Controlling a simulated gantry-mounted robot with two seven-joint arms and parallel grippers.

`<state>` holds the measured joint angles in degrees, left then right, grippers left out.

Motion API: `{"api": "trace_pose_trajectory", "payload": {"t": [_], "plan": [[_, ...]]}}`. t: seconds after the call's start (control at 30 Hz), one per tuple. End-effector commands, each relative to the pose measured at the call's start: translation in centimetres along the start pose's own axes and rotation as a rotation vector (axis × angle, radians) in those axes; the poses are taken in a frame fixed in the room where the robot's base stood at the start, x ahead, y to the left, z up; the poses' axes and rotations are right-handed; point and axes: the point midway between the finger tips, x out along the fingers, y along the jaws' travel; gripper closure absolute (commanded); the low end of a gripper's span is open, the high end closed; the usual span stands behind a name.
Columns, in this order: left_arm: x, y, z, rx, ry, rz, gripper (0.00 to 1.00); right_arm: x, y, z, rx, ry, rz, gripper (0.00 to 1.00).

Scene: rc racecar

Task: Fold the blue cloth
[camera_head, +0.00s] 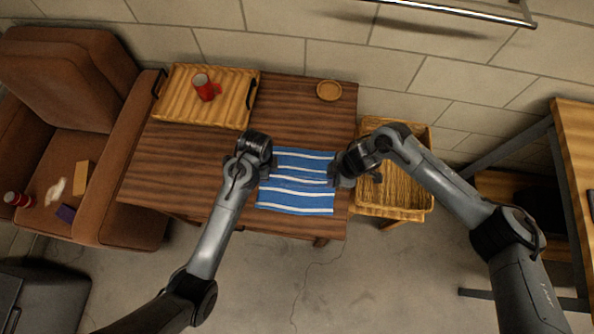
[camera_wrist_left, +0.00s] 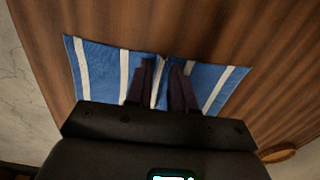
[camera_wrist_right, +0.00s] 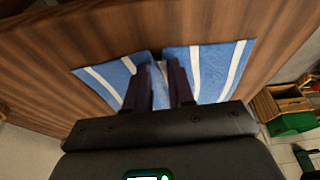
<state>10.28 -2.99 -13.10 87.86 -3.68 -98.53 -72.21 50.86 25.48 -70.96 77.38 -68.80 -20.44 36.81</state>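The blue cloth (camera_head: 296,198) with white stripes lies at the table's front right, creased across its middle between my two grippers. My left gripper (camera_head: 266,172) is at its left edge. In the left wrist view, its fingers (camera_wrist_left: 163,82) are close together with cloth (camera_wrist_left: 105,72) gathered between them. My right gripper (camera_head: 338,176) is at the right edge. In the right wrist view, its fingers (camera_wrist_right: 161,82) are close together, and the cloth (camera_wrist_right: 212,68) puckers between them. The fingertips are partly hidden in the head view.
The wooden table (camera_head: 165,165) holds a wooden tray (camera_head: 238,105) with a red mug (camera_head: 205,88), and a small round wooden dish (camera_head: 329,90). A wicker basket (camera_head: 408,207) stands right of the table. A brown armchair (camera_head: 110,220) is at left. The table's middle is clear.

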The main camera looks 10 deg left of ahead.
Motion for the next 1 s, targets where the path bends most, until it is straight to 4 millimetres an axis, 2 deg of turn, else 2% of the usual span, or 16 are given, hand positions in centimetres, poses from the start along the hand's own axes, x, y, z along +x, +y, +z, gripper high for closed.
{"api": "trace_pose_trajectory", "payload": {"t": [0.03,0.3,0.77,1.0], "plan": [[0.1,0.05,0.01,0.0,0.0,0.002,0.82,0.11,-0.08,0.09,0.0,-0.002,-0.002,0.82],[0.11,0.06,0.02,0.0,-0.001,0.002,1.0,0.12,-0.09,0.11,0.0,-0.002,-0.002,1.0],[0.1,0.08,0.03,0.0,-0.001,0.002,1.0,0.1,-0.1,0.14,0.001,-0.003,-0.002,1.0],[-0.69,0.05,0.03,0.0,-0.001,0.002,1.0,-0.65,-0.07,-0.11,0.001,-0.002,-0.002,1.0]]}}
